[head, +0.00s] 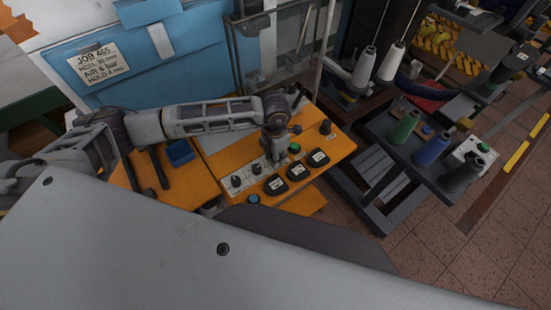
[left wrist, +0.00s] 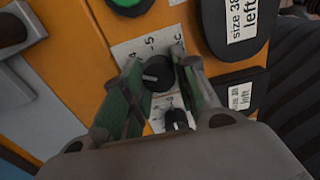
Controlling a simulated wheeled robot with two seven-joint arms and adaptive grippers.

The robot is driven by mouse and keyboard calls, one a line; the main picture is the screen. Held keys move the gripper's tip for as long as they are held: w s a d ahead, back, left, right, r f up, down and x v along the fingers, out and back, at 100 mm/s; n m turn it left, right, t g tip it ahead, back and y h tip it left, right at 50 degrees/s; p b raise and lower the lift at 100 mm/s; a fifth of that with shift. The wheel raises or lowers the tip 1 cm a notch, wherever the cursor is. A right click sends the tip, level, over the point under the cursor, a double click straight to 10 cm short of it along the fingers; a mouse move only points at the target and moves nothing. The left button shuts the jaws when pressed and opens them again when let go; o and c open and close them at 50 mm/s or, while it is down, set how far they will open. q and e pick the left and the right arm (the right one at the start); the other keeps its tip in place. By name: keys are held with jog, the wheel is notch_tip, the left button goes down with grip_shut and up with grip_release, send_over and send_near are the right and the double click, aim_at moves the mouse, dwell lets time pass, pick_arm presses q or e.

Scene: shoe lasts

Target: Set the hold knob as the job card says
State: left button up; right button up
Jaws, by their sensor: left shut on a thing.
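The job card (head: 93,65) hangs on the blue cabinet; its handwriting reads JOB 465, with a HOLD line whose number I cannot read surely. The orange control panel (head: 335,150) carries a row of black knobs on white scales. My left gripper (head: 277,150) reaches down over the panel's knob row. In the left wrist view its green-padded fingers (left wrist: 157,78) are shut on a black knob (left wrist: 158,70) with a pale pointer line, beside marks such as 5. A second black knob (left wrist: 177,119) lies just below. My right gripper is not in view.
A blue tray (head: 180,152) lies on the panel's left. Spools (head: 405,127) stand on a dark table at right.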

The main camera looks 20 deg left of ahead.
pick_arm(q)
jog(key=shift+w+m+b, duration=0.1)
jog(key=shift+m+b, duration=1)
jog(key=shift+b, duration=0.05)
jog(key=shift+m, duration=0.3)
jog(key=o, duration=1)
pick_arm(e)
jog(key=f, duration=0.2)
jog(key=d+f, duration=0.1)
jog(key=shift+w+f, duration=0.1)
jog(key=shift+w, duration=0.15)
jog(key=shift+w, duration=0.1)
pick_arm(q)
jog(key=shift+r, duration=0.1)
jog(key=shift+r, duration=5.95)
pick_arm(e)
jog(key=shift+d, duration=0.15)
